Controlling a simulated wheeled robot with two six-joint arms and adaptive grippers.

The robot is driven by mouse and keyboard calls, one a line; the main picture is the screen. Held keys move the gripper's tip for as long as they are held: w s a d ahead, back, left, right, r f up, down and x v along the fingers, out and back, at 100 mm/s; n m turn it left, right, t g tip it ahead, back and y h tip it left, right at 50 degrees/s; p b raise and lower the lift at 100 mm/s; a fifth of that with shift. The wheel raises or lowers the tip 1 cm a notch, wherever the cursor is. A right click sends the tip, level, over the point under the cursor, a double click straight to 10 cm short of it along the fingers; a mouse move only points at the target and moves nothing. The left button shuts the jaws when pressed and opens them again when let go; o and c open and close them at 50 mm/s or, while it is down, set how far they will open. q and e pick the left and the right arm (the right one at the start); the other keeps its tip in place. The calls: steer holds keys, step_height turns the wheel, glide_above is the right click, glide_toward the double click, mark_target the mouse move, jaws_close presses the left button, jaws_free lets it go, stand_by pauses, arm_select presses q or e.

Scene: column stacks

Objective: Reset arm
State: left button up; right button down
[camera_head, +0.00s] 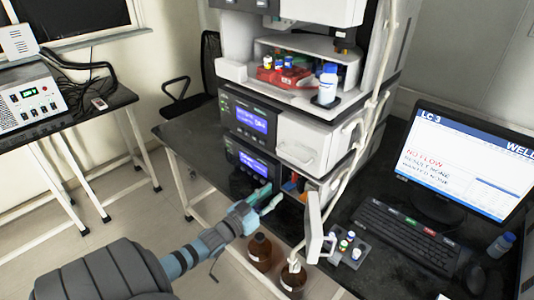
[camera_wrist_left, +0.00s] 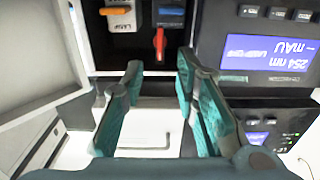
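My left gripper (camera_head: 268,198) reaches in from the lower left in the head view, in front of the lower stack module with a blue display (camera_head: 252,165). In the left wrist view my left gripper (camera_wrist_left: 160,75) is open, with its two teal fingers apart and nothing between them. Beyond the fingertips is an open compartment with a red lever (camera_wrist_left: 159,44), a blue switch (camera_wrist_left: 171,12) and an orange switch labelled LAMP (camera_wrist_left: 116,11). The fingers look apart from the lever. The white door (camera_head: 318,230) stands open in the head view. My right gripper is in neither view.
A monitor (camera_head: 468,165) and keyboard (camera_head: 408,236) are on the right. A red vial tray (camera_head: 283,76) sits higher in the stack. Floor is open at left.

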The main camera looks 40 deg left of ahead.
arm_select(q)
steer(key=shift+s, duration=0.95)
steer(key=s+d+f+g+y, duration=0.1)
steer(key=s+f+g, duration=0.4)
steer(key=f, duration=0.7)
steer(key=s+d+f+g+y, duration=0.1)
steer(key=s+f+g, duration=0.1)
steer(key=s+f, duration=0.7)
steer(key=s+d+f+g, duration=0.5)
steer(key=s+f, duration=0.4)
steer(key=s, duration=0.3)
steer(key=s+d+f+g+h, duration=0.1)
steer(key=s+d+f+g, duration=0.3)
steer(key=s+d+f, duration=0.4)
steer(key=s+f, duration=0.1)
steer(key=s, duration=0.4)
steer(key=shift+f+m+g+h, duration=0.15)
steer(key=shift+m+g+h, duration=0.15)
steer(key=shift+m+g, duration=0.1)
steer(key=shift+w, duration=0.15)
